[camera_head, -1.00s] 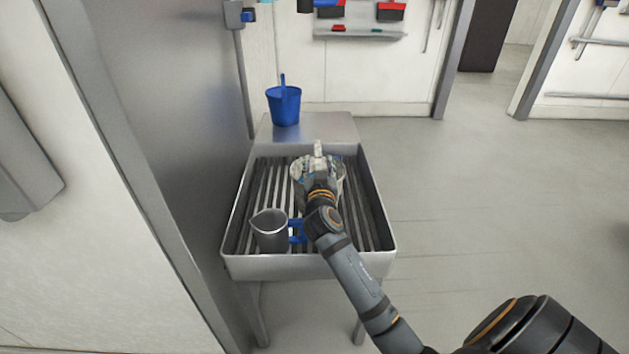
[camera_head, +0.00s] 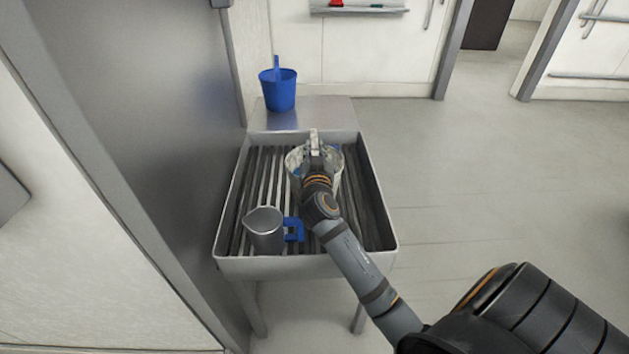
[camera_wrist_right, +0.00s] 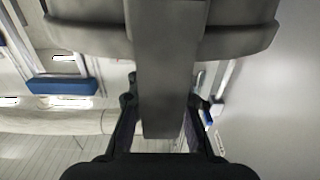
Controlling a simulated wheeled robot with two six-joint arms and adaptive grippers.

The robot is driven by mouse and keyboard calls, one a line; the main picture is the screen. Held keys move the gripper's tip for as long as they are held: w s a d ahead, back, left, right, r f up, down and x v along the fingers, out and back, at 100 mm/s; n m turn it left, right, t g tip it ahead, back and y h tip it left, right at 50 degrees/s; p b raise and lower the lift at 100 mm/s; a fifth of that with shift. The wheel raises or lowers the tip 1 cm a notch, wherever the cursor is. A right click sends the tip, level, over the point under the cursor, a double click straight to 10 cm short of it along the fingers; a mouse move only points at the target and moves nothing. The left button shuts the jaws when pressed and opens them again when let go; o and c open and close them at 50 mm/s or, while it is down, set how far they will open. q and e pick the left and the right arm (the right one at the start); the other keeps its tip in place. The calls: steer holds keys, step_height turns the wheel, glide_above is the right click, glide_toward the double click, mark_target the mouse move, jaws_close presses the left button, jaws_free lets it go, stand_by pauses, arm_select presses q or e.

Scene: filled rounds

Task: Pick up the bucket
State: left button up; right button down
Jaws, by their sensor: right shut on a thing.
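A pale bucket (camera_head: 296,163) with a patterned or mottled side stands in or just over the slatted metal basin (camera_head: 222,222) in the head view. My right gripper (camera_head: 316,162) is over it from the front and is shut on its upright handle (camera_head: 314,137). The gripper and wrist hide most of the bucket. In the right wrist view a grey bar (camera_wrist_right: 160,75) runs down between my fingers (camera_wrist_right: 163,108), below a wide curved grey part. I cannot tell whether the bucket touches the slats. My left gripper is not in view.
A grey jug (camera_head: 264,232) with a blue handle stands front left in the basin, close to my right forearm. A blue bucket (camera_head: 279,92) stands on the flat shelf (camera_head: 318,114) behind. A metal wall panel (camera_head: 170,130) borders the left. Open floor (camera_head: 480,190) lies to the right.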

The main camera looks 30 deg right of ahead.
steer(key=shift+r, duration=0.15)
steer(key=shift+r, duration=0.45)
steer(key=shift+r+p, duration=0.3)
steer(key=shift+r, duration=0.1)
step_height(320, 180, up, 8)
steer(key=shift+r+p, duration=0.15)
steer(key=shift+p, duration=1.05)
arm_select(q)
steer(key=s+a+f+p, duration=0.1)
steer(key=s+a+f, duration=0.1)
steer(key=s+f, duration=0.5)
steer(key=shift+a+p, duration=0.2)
steer(key=shift+p, duration=0.15)
arm_select(e)
step_height(320, 180, up, 8)
steer(key=shift+r, duration=0.15)
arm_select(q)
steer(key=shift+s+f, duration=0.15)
